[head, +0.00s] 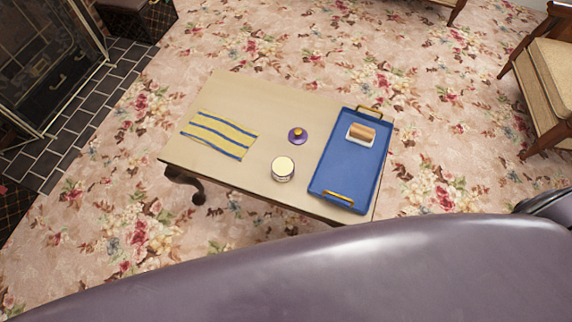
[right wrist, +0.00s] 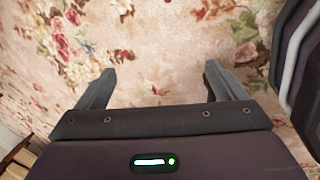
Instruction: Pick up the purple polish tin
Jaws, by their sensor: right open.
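A short round tin (head: 283,169) with a pale cream top and a purplish side stands near the front edge of the table, in the head view. Just behind it lies a small flat purple round piece (head: 298,135) with an orange-gold knob, which looks like a lid. The two are apart. My right gripper (right wrist: 158,72) is open and empty over the flowered carpet in the right wrist view; neither the tin nor the table is clearly seen there. My left gripper is not in view.
The pale low table (head: 250,92) holds a yellow cloth with blue stripes (head: 219,134) at left and a blue tray (head: 348,178) with gold handles at right. A wood-backed brush (head: 361,134) sits in the tray. An armchair (head: 545,90) stands right; a fireplace (head: 50,60) is left.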

